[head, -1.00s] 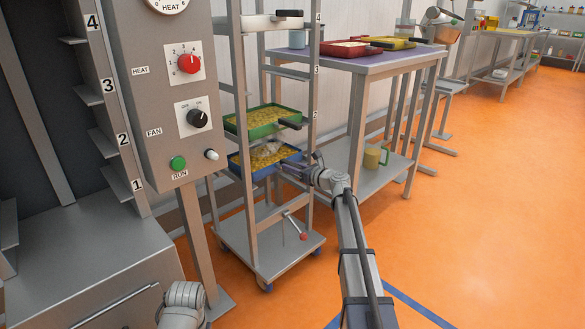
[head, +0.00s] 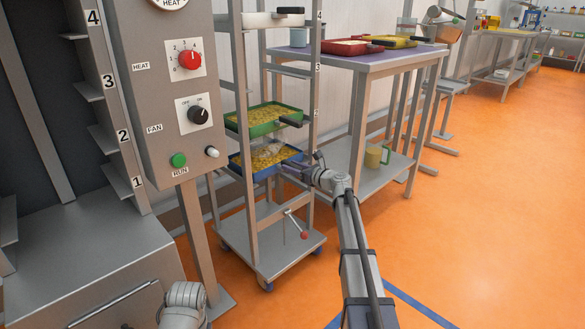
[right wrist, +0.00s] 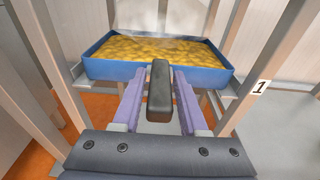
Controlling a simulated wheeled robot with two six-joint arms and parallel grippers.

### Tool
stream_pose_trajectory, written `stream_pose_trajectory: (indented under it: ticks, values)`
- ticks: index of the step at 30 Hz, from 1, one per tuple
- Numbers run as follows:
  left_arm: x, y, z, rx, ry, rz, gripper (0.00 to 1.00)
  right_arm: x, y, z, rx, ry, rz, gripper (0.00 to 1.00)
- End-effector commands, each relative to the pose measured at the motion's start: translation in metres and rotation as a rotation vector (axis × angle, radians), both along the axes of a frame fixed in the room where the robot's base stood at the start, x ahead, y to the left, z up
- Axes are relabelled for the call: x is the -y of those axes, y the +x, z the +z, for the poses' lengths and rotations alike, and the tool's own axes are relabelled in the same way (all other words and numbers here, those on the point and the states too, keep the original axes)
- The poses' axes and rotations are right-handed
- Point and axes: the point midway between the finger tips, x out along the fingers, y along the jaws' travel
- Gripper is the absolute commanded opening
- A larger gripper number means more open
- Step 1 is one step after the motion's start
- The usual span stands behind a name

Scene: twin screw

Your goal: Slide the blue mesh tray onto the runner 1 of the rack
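The blue tray (head: 262,171), filled with yellow pieces, sits between the posts of the rack (head: 250,215), below the green tray. In the right wrist view the blue tray (right wrist: 160,70) lies level between the side rails, near the label 1 (right wrist: 262,87). Its dark handle (right wrist: 160,90) points toward my right gripper (right wrist: 160,106). The gripper's two purple fingers stand on either side of the handle, with a narrow gap visible on each side. The gripper also shows at the tray's front in the head view (head: 297,171). My left gripper is not in view.
The green tray (head: 264,119) is on the rack above, and another tray (head: 265,20) is near the top. A table (head: 350,60) with red and yellow trays stands to the right. A control box (head: 180,90) stands left of the rack. Orange floor is open at right.

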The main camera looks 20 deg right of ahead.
Motion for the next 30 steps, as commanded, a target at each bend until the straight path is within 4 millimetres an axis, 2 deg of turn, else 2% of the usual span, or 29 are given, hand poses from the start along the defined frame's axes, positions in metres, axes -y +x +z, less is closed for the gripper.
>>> stream_pose_trajectory:
  ticks: [1,6,17,23,30]
  values:
    - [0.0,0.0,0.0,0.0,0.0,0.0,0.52,0.0,0.0,0.0,0.0,0.0,0.0,0.49]
    - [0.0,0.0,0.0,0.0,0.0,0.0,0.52,0.0,0.0,0.0,-0.001,-0.001,0.0,0.65]
    - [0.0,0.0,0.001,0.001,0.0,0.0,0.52,0.002,-0.005,0.0,-0.002,-0.003,-0.001,0.65]
    - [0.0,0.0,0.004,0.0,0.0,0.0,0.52,0.01,-0.027,0.004,-0.001,-0.003,-0.001,0.65]
    - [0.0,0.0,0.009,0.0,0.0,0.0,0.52,0.025,-0.063,0.008,-0.001,-0.002,-0.002,0.65]
